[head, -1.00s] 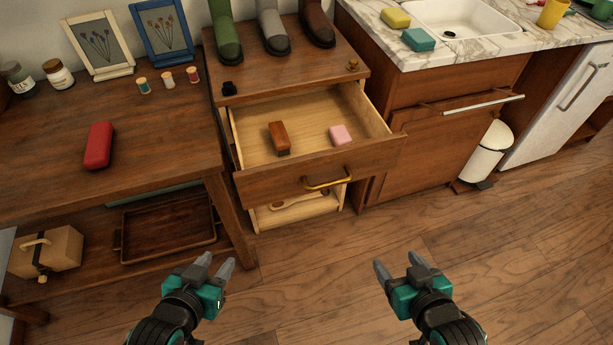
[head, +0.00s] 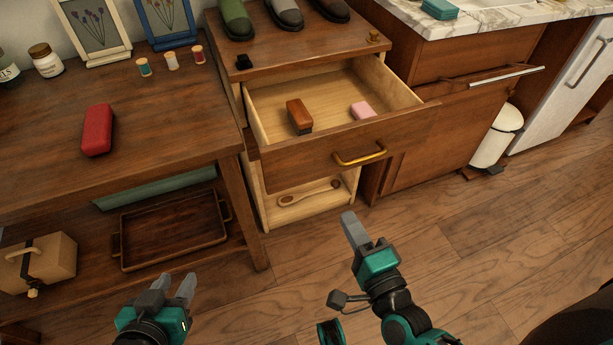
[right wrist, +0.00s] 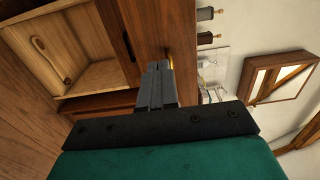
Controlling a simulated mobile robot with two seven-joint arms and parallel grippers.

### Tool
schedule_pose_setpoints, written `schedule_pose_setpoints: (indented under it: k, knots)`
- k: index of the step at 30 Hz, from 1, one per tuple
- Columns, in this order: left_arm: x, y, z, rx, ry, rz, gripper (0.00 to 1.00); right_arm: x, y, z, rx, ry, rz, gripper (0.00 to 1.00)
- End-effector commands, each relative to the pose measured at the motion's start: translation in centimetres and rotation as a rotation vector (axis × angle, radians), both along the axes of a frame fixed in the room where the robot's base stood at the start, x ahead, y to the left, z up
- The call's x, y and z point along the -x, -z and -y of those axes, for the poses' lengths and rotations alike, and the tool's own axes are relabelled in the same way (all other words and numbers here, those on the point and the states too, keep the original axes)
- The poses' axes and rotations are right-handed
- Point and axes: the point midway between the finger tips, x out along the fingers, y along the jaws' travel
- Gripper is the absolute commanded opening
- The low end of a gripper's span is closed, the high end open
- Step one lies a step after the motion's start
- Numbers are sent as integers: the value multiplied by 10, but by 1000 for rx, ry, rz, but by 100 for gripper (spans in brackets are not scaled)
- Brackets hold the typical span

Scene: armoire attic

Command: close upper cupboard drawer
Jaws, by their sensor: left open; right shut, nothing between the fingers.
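The upper drawer (head: 343,146) of the wooden cupboard is pulled well out, with a brass handle (head: 360,155) on its front. Inside it lie a brown block (head: 299,116) and a pink block (head: 362,110). My right gripper (head: 352,228) is shut and empty, in front of and below the drawer front. In the right wrist view its fingers (right wrist: 156,84) point towards the drawer front, with part of the brass handle (right wrist: 170,61) just past the tips; contact cannot be told. My left gripper (head: 174,287) is open and empty, low at the left, away from the cupboard.
Below the drawer is an open compartment (head: 312,215) with a wooden spoon-like item. A table (head: 150,140) with a red case (head: 98,130) stands at the left. A sink counter (head: 470,40) stands at the right. The floor in front is clear.

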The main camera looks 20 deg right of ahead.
Motion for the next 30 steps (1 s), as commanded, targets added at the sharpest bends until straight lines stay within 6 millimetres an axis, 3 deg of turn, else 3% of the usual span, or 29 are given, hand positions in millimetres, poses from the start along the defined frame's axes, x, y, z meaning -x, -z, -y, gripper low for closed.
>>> schedule_pose_setpoints:
  k: [5, 18, 24, 30]
  knots:
    - [-1, 1, 1, 3, 0, 4, 40, -25, -1, -2, -2, 2, 3, 0]
    - [1, 14, 3, 14, -9, -5, 40, -114, 0, -9, 1, 0, 1, 0]
    - [3, 18, 3, 12, -9, -9, 40, -133, 0, -11, 2, -1, -1, 0]
    - [3, 19, 2, 10, -8, -9, 40, -137, -1, -11, 3, -1, -2, 0]
